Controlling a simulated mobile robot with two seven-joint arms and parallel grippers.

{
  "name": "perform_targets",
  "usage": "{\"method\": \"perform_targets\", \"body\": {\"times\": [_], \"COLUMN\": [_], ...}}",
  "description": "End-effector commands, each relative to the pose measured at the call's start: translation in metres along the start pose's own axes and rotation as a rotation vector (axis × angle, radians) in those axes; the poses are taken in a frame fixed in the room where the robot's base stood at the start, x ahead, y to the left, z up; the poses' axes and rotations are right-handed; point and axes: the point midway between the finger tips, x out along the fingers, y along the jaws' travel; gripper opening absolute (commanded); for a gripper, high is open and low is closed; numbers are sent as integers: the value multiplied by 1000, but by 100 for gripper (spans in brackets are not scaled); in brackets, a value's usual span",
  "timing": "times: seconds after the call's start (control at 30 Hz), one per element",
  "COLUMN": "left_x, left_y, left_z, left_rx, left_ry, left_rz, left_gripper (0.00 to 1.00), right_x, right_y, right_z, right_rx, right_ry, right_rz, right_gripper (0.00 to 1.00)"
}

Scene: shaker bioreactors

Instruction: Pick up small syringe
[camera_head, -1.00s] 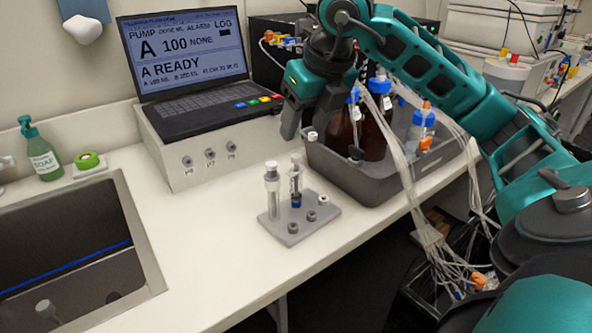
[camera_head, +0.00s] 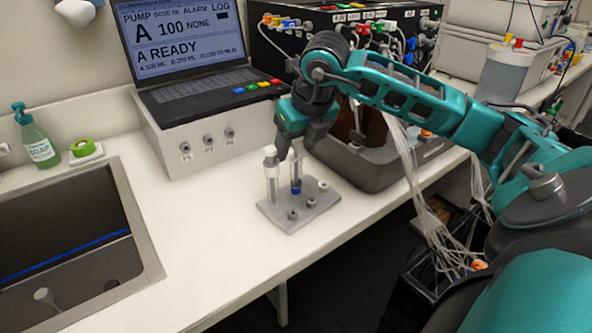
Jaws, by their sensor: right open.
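Two syringes stand upright in a small grey rack (camera_head: 299,212) on the white counter. The larger, clear one (camera_head: 271,175) is on the left; the small syringe (camera_head: 296,177), with a blue part near its base, is on the right. My right gripper (camera_head: 290,152) is open, pointing down at the top of the small syringe. Its fingers hide the small syringe's upper end, so I cannot tell whether they touch it. My left gripper is not in view.
A grey tray (camera_head: 372,172) with brown bottles stands right of the rack, partly behind my right arm. A pump box with a laptop (camera_head: 205,85) is behind. The sink (camera_head: 75,235) is at left. The counter between sink and rack is clear.

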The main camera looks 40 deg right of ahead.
Motion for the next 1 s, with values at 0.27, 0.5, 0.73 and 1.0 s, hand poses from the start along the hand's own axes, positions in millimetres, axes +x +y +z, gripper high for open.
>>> {"method": "perform_targets", "body": {"times": [0.27,0.5,0.73,1.0], "left_x": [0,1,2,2], "left_y": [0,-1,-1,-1], "left_z": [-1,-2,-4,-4], "left_rx": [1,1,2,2], "left_ry": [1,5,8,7], "left_rz": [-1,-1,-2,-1], "left_gripper": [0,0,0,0], "right_x": [21,20,20,20], "right_y": [0,0,0,0], "right_z": [0,0,0,1], "right_rx": [0,0,0,1], "right_ry": [0,0,-1,-1], "right_rz": [1,1,0,0], "right_gripper": [57,49,27,16]}}
